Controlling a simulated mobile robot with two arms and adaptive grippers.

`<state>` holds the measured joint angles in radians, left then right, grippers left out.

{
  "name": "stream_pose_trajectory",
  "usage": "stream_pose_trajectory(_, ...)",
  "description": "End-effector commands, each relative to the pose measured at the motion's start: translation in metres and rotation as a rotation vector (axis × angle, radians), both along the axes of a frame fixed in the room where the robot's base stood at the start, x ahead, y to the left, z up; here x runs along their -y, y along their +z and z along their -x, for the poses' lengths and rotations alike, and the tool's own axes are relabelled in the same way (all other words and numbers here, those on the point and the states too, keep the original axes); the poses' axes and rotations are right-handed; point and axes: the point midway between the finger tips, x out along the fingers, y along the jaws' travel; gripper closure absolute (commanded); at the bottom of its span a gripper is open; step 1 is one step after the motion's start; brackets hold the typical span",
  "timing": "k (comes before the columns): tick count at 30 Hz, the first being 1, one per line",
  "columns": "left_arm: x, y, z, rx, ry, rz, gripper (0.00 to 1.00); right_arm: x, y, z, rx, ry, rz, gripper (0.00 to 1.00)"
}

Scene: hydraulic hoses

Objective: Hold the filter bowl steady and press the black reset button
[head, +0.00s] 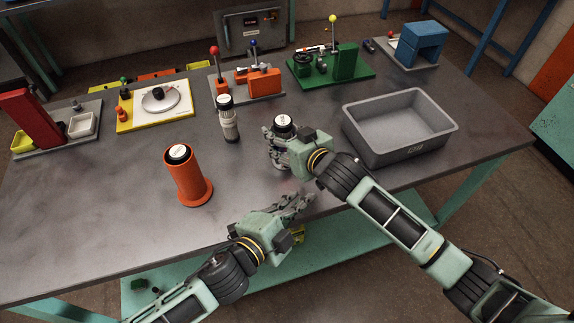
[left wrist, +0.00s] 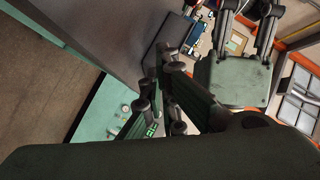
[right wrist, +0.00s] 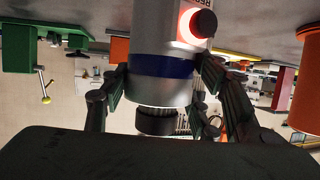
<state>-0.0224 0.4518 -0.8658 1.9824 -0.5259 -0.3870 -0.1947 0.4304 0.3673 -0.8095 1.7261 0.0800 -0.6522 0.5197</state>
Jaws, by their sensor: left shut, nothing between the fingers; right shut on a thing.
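The filter bowl (right wrist: 165,68) is a silver cylinder with a blue band. It appears upside down in the right wrist view, with a dark cap at its free end. In the head view its round labelled top (head: 284,121) shows above my right gripper (head: 278,146), whose fingers are shut around its body. The black reset button (right wrist: 203,23) sits on the bowl's side inside a lit red ring, beside partly cut-off lettering; the head view does not show it. My left gripper (head: 300,203) is shut and empty, apart from the bowl, near the table's front edge.
An orange flanged cylinder (head: 187,178) and a slim grey canister (head: 229,124) stand left of the bowl. A grey bin (head: 398,153) is to the right. Several fixture boards line the back. Bare tabletop (head: 110,215) lies at front left.

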Motion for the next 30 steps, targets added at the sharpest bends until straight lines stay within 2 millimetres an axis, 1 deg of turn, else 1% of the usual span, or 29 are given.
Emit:
stream_pose_trajectory(1,-0.001,0.001,-0.009,0.003,0.0,-0.001,1.0,0.0,-0.001,0.0,-0.002,0.0,0.001,0.79)
stream_pose_trajectory(6,-0.005,0.001,-0.034,0.003,0.001,-0.002,1.0,0.0,-0.001,0.0,-0.002,0.0,0.001,0.79)
stream_pose_trajectory(12,-0.006,0.0,-0.053,0.0,-0.001,0.0,1.0,0.0,-0.001,0.0,-0.002,0.0,0.001,0.79)
stream_pose_trajectory(18,-0.007,0.0,-0.062,-0.001,0.0,0.001,1.0,0.0,-0.001,0.0,-0.002,0.0,0.001,0.79)
stream_pose_trajectory(30,-0.008,0.0,-0.062,-0.001,0.0,0.002,1.0,0.0,-0.001,0.0,-0.002,0.0,0.001,0.79)
